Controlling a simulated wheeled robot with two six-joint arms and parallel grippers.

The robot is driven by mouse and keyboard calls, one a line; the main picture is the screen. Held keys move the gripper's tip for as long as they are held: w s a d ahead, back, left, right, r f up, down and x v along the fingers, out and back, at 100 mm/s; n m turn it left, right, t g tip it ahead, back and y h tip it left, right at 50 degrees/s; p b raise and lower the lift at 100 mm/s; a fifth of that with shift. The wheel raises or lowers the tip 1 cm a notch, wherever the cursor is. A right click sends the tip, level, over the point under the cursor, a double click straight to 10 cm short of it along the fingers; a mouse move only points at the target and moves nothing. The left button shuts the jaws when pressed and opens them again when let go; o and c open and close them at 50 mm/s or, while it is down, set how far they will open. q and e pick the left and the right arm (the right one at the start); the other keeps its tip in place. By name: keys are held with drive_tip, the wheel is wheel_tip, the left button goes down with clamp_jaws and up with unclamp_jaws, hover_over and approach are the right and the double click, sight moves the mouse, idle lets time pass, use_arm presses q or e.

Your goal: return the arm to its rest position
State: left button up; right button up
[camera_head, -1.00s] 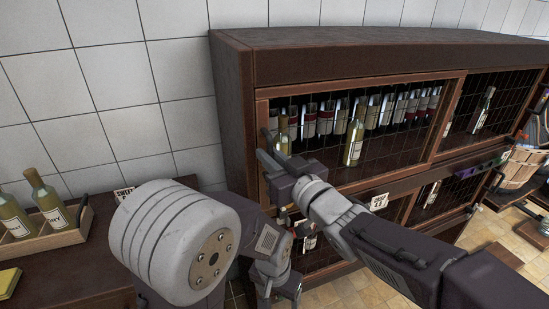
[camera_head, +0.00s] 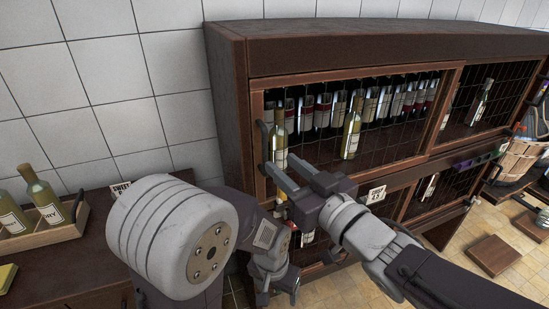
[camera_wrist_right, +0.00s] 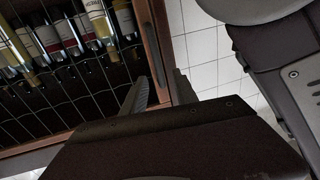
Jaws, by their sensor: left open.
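My right gripper (camera_head: 292,174) is open and empty, in front of the dark wooden cabinet (camera_head: 340,48). Its two fingers stand apart, pointing up and left toward the cabinet's left door edge. The fingers also show in the right wrist view (camera_wrist_right: 160,90), beside the mesh door's frame. A dark door handle (camera_head: 263,140) is just above and left of the fingertips; they look apart from it. My left gripper (camera_head: 282,293) hangs low in front of the cabinet, open, partly hidden by my own arm.
Behind the wire mesh stand two pale bottles, one left (camera_head: 279,140) and one further right (camera_head: 352,135), before several dark wine bottles. A wooden crate (camera_head: 68,227) with bottles stands on the left counter.

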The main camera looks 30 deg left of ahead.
drive_tip(key=shift+s+d, duration=0.1)
drive_tip(key=shift+d, duration=0.15)
